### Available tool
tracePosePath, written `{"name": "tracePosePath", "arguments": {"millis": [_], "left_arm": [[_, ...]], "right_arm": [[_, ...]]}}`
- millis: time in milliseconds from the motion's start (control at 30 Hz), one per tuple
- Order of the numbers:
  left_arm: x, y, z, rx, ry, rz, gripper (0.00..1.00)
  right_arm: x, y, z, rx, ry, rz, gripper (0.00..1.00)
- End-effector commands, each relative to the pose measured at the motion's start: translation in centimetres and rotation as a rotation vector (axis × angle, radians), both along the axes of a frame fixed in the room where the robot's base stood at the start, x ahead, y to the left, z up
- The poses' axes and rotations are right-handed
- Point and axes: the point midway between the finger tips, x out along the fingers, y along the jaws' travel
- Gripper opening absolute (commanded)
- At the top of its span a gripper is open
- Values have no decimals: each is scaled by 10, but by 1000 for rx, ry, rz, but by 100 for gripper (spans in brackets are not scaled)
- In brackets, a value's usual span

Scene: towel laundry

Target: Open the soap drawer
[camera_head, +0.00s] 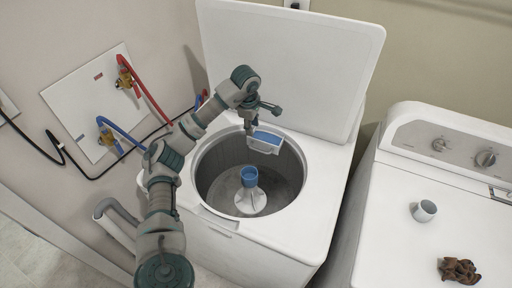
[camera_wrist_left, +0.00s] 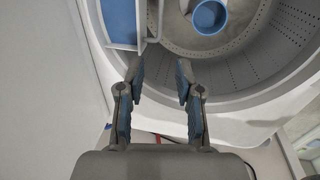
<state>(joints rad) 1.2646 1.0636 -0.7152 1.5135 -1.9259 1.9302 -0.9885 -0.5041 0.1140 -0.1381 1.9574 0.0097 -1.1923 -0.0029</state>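The soap drawer (camera_head: 263,146) is a white tray with a blue inside. It sticks out over the tub opening at the back right of the top-loading washer (camera_head: 310,200), and its blue inside shows. In the left wrist view the drawer (camera_wrist_left: 123,25) is at the upper left, beyond the left fingertip. My left gripper (camera_head: 261,120) is just above and behind the drawer in the head view. In the wrist view its two fingers (camera_wrist_left: 160,72) are apart with nothing between them. Whether a finger touches the drawer I cannot tell. My right gripper is not in view.
The washer lid (camera_head: 300,60) stands open behind the tub. A blue-topped agitator (camera_head: 250,190) rises inside the tub. Red and blue hoses run along the left wall.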

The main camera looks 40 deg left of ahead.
Motion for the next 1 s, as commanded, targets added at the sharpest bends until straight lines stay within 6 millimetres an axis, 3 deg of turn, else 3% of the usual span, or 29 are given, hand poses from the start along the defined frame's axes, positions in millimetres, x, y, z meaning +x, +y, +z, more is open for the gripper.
{"name": "tracePosePath", "arguments": {"millis": [33, 200, 500, 700, 1000], "left_arm": [[2, 2, -17, -1, 7, 1, 35], [8, 7, -60, -5, 7, 1, 35], [19, 9, -117, -6, 2, 1, 35], [23, 8, -132, -2, 0, 1, 35], [23, 11, -135, -5, -2, 0, 35]], "right_arm": [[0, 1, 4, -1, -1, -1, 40], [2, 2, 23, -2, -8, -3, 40], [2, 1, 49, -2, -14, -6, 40], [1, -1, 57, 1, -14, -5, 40], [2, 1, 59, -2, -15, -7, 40]]}}
